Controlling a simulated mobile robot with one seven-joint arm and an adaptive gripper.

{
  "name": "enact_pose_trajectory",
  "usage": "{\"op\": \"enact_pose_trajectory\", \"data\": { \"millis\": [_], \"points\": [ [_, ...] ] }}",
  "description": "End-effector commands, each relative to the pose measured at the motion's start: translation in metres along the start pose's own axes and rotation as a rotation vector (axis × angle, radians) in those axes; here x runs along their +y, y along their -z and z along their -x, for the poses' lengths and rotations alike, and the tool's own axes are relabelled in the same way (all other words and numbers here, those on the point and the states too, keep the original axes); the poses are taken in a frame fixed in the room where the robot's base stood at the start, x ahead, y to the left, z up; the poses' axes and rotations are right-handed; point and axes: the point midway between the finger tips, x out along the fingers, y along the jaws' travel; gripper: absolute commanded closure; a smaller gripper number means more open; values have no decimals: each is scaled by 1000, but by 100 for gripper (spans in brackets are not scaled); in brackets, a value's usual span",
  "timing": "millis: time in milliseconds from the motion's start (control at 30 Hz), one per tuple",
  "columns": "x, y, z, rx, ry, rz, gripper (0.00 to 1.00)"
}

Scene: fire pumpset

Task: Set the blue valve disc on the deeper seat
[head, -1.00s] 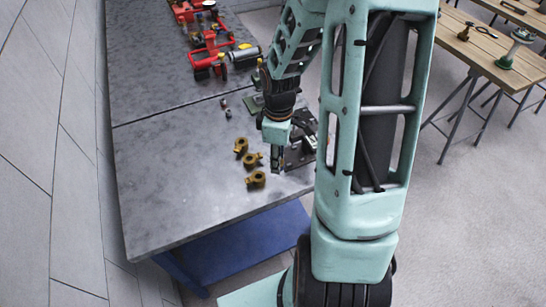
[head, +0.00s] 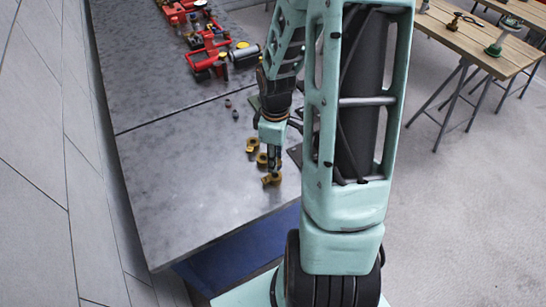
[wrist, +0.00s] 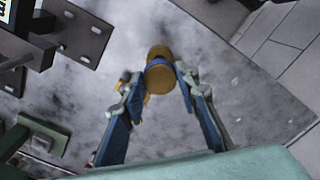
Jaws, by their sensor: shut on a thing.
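My gripper (head: 274,170) points down over the nearest of three brass valve bodies (head: 271,180) on the grey bench. In the wrist view my gripper (wrist: 160,80) has its fingertips closed on either side of a brass-faced round piece with a blue band, which I take to be the blue valve disc (wrist: 180,66). More brass shows just beyond and below it. The other two brass bodies (head: 253,145) (head: 262,159) stand in a row behind the nearest one. I cannot tell whether the disc touches a seat, nor which seat is deeper.
Dark metal fixtures (wrist: 83,32) lie beside the brass bodies, partly behind my arm in the head view. Two small dark parts (head: 231,109) lie farther back. Red pump assemblies (head: 208,55) stand at the far end. The bench's left front (head: 180,215) is clear.

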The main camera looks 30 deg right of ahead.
Motion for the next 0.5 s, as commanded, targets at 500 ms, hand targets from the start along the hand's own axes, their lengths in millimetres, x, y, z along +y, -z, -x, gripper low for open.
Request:
{"op": "enact_pose_trajectory", "data": {
  "millis": [500],
  "points": [
    [0,0,-6,0,0,0,100]
  ]
}}
